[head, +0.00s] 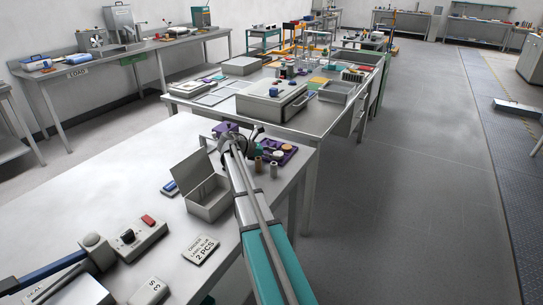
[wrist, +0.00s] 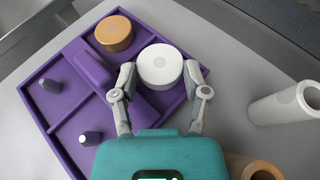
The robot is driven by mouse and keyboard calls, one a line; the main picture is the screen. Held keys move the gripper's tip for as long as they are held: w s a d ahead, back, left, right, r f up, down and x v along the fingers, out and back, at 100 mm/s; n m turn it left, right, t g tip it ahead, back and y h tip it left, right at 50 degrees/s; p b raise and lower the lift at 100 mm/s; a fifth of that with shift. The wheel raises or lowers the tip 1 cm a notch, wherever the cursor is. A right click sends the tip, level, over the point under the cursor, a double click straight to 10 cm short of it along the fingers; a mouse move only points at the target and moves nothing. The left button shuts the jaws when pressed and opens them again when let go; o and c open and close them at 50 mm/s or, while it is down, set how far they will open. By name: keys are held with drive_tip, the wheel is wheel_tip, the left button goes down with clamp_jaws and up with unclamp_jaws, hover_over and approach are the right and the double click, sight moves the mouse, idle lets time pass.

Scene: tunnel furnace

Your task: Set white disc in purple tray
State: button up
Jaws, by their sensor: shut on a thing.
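The white disc (wrist: 160,66) sits between the two fingers of my gripper (wrist: 160,77) in the wrist view. My gripper is shut on its sides. The disc is over the right part of the purple tray (wrist: 66,110); whether it touches the tray floor I cannot tell. The tray has dividers and a raised purple block. An orange disc (wrist: 114,33) is in the tray's far compartment, and two dark pegs with pale tips stand in the left compartments. In the head view my arm partly hides the tray.
A pale tube (wrist: 288,104) lies or stands right of the tray, and a brown tube (wrist: 256,168) is beside my gripper. In the head view an open grey box (head: 208,195) stands left of my arm.

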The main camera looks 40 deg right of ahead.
drive_tip(key=shift+s+f, duration=0.1)
drive_tip(key=shift+f, duration=0.1)
idle(0.6)
drive_tip(key=o, duration=1.2)
drive_tip(key=shift+r, duration=0.2)
drive_tip(key=shift+w+r+p, duration=0.3)
drive_tip(key=shift+r+p, duration=0.05)
drive_tip(key=shift+p, duration=0.1)
drive_tip(key=shift+r+p, duration=3.05)
